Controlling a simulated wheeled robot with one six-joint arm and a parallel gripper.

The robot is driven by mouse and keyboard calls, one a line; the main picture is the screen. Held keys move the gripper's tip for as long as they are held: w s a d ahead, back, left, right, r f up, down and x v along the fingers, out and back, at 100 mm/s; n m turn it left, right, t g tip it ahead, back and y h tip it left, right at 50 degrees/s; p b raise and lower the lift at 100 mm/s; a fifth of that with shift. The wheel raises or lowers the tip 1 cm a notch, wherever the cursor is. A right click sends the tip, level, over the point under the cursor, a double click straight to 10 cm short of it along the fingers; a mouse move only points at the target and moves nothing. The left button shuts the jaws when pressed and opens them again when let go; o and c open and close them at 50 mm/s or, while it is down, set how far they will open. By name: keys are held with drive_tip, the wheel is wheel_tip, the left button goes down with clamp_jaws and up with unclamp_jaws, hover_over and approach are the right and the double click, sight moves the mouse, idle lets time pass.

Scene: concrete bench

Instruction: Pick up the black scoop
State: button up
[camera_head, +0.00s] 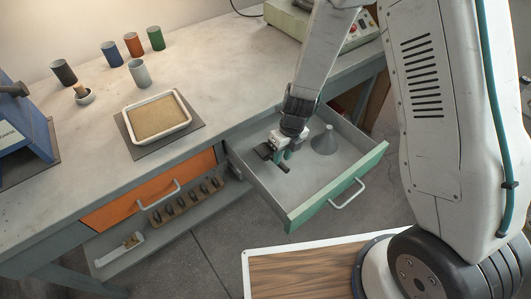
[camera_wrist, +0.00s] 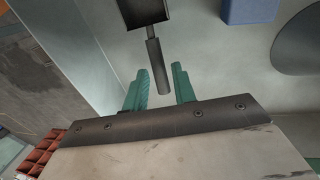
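The black scoop lies in the open drawer, with its square pan (camera_head: 263,151) toward the left and its handle toward the lower right. In the wrist view the scoop's pan (camera_wrist: 143,12) is cut off by the top edge, and its dark handle (camera_wrist: 155,62) points down toward my gripper (camera_wrist: 161,80). The two teal fingers are apart, one on each side of the handle's end in the picture. I see no finger touching the handle. In the head view my gripper (camera_head: 284,155) is low over the scoop and hides part of it.
The drawer's green front (camera_head: 340,186) and grey walls surround the scoop. A grey funnel (camera_head: 324,145) stands to its right. A blue block (camera_wrist: 250,10) shows in the wrist view. A tray (camera_head: 157,118) and several cups stand on the bench. An orange drawer (camera_head: 150,190) is left.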

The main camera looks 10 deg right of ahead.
drive_tip(key=f, duration=0.4)
drive_tip(key=shift+s+a, duration=0.3)
drive_tip(key=shift+a, duration=0.1)
clamp_jaws()
wheel_tip(320, 180, up, 18)
idle(0.4)
